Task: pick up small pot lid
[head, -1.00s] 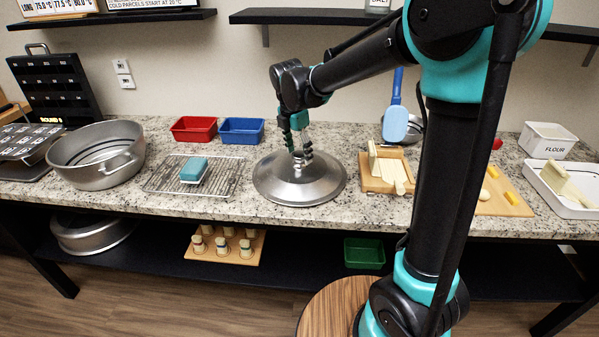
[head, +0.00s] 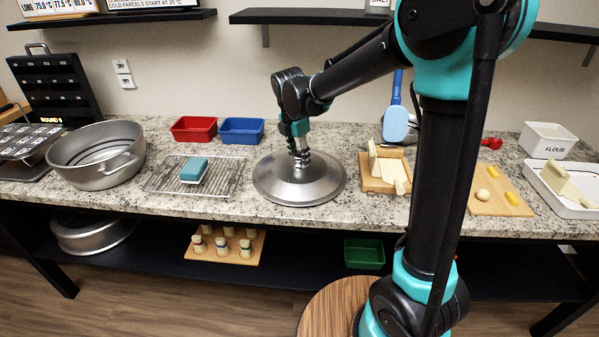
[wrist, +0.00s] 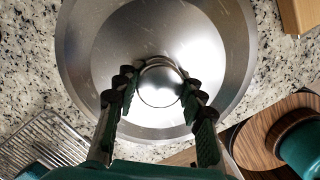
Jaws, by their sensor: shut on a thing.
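The pot lid (head: 318,187) is a round, silvery metal disc with a raised centre, lying on the granite counter. It also fills much of the wrist view (wrist: 225,45). My gripper (head: 301,162) points down over the lid's centre. In the wrist view its two fingers (wrist: 158,92) are shut on the round shiny knob (wrist: 160,84), one on each side. The lid appears to rest flat on the counter.
A wire rack (head: 222,180) with a teal block (head: 194,169) lies left of the lid. A wooden board (head: 372,184) with pale pieces stands close on the right. Red (head: 194,129) and blue (head: 241,131) trays sit behind. A large pot (head: 84,171) stands far left.

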